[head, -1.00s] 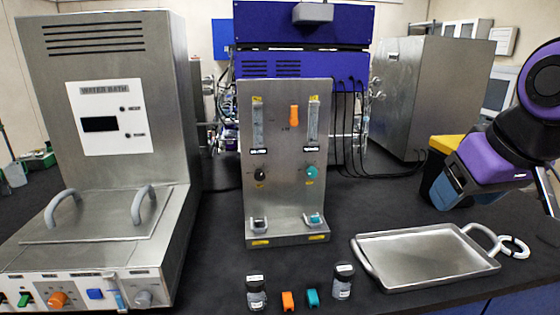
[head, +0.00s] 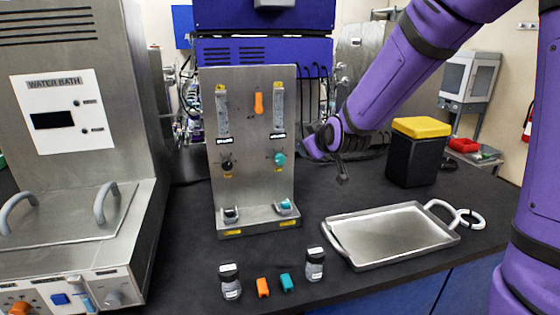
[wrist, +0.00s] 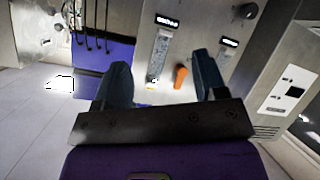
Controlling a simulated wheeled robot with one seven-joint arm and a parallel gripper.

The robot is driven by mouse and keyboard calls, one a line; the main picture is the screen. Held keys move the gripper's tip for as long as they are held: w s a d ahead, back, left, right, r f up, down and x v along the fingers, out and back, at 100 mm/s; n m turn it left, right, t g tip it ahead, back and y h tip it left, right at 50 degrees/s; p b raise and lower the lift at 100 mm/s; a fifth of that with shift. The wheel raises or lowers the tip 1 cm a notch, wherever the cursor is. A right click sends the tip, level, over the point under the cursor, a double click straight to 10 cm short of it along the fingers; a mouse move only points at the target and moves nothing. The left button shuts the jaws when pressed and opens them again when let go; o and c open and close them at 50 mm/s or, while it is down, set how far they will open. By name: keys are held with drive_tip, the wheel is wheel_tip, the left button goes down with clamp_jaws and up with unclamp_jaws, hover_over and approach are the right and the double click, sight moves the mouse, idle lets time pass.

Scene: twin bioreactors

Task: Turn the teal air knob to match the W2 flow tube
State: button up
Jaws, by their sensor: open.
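The teal air knob (head: 279,159) sits on the right side of the upright metal panel (head: 250,185), below the right flow tube (head: 279,108). A left flow tube (head: 222,112) stands above a black knob (head: 227,165). The tube labels are too small to read, so I cannot tell which is W2. My gripper (head: 338,166) is right of the panel, apart from the teal knob. In the wrist view, my gripper (wrist: 161,78) is open and empty, with the inverted panel beyond its fingers. The teal knob does not show there.
An orange knob (head: 258,103) sits between the tubes. The water bath (head: 60,120) stands left. A metal tray (head: 390,236) lies front right, with a yellow-lidded bin (head: 416,155) behind it. Vials (head: 230,281) and small blocks (head: 263,287) sit in front of the panel.

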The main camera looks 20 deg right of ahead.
drive_tip(key=w+a+f+n+t, duration=0.2)
drive_tip(key=w+f+n+t, duration=0.1)
drive_tip(key=w+f, duration=0.4)
drive_tip(key=n+t, duration=0.2)
approach(281, 160)
drive_tip(key=w, duration=1)
drive_tip(key=shift+w+a+f, duration=0.15)
drive_tip(key=shift+w, duration=0.2)
drive_tip(key=c, duration=0.9)
